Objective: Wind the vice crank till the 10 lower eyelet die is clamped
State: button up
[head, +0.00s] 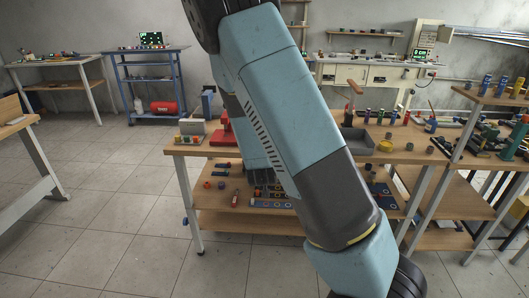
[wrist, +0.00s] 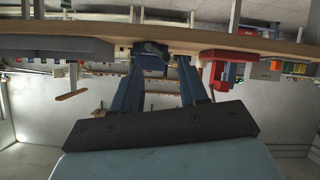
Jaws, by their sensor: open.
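My gripper (wrist: 161,58) shows in the wrist view, which looks upside down. Its two blue fingers are apart, pointing at the workbench edge. A dark blue, black-tipped part (wrist: 150,50), perhaps of the vice, shows between and beyond the fingertips. I cannot tell whether they touch it, and no clear crank or 10 lower eyelet die can be made out.
A red device (wrist: 218,70) stands right of the fingers in the wrist view; it also shows in the head view (head: 222,132). Small parts lie on the lower shelf (head: 222,219). The floor at left is clear.

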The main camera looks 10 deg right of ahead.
jog(key=w+d+f+n+t, duration=0.1)
jog(key=w+t, duration=0.1)
jog(key=w, duration=0.2)
jog(key=w+d+f+n+t+h, duration=0.1)
jog(key=w+n, duration=0.1)
jog(key=w, duration=0.3)
jog(key=w+d+f+n+t, duration=0.1)
jog(key=w+t, duration=0.1)
jog(key=w, duration=0.2)
jog(key=shift+w+d+f+n+t, duration=0.1)
jog(key=shift+w+f+n+t, duration=0.1)
jog(key=shift+w+n+t, duration=0.15)
dwell(0.4)
jog(key=shift+c, duration=0.4)
grip_shut()
